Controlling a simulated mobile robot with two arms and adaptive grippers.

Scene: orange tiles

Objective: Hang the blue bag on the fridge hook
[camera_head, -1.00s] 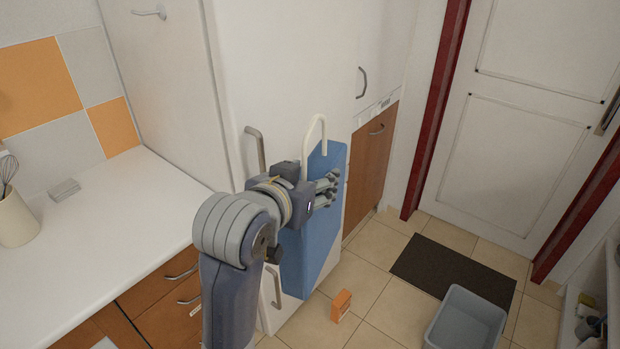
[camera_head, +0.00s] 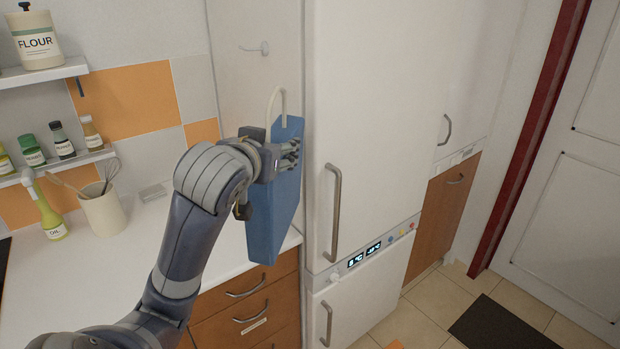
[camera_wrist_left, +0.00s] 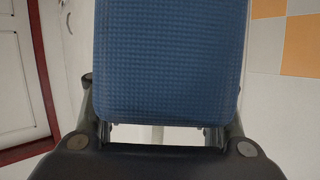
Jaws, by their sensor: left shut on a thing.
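The blue bag (camera_head: 276,215) hangs upright from my left gripper (camera_head: 288,155), with its pale loop handle (camera_head: 275,102) standing up above it. My left gripper is shut on the bag near its top. In the left wrist view the blue textured bag (camera_wrist_left: 170,60) fills the space between the fingers. The small fridge hook (camera_head: 256,48) is on the fridge's side wall, above and a little left of the bag's handle and apart from it. The white fridge (camera_head: 400,80) stands just right of the bag. My right gripper is not in view.
The worktop (camera_head: 60,290) on the left carries a utensil pot (camera_head: 103,212) and an oil bottle (camera_head: 50,218). Wall shelves above hold a flour jar (camera_head: 34,40) and several small bottles. The fridge door handle (camera_head: 334,212) sticks out. Floor is free near the dark mat (camera_head: 500,325).

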